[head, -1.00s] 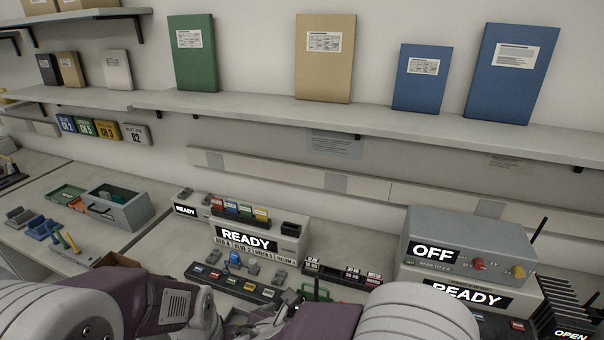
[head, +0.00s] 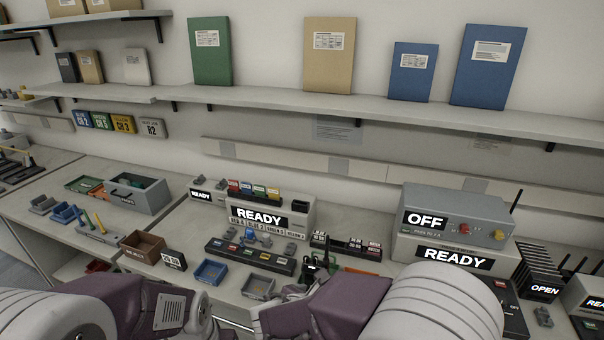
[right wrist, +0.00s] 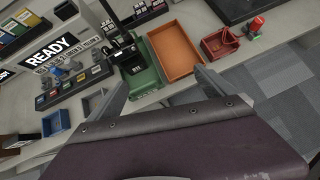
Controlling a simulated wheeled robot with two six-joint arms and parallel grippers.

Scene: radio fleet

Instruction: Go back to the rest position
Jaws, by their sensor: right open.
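My right arm comes in from the lower right in the head view, with its gripper (head: 268,312) low over the front of the bench. In the right wrist view, my right gripper (right wrist: 160,92) is open, its two fingers wide apart with nothing held between them. Beyond the fingers is a black handheld radio (right wrist: 122,48) at a green tray (right wrist: 144,82), apart from the gripper. My left arm shows at the lower left of the head view; its fingers are not visible.
Near the right gripper are an orange tray (right wrist: 175,51), a red tray (right wrist: 219,43) and a blue tray (head: 210,272). Behind stand a READY console (head: 300,222) and a grey OFF unit (head: 470,208). A brown box (head: 143,246) is left. Shelves line the wall.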

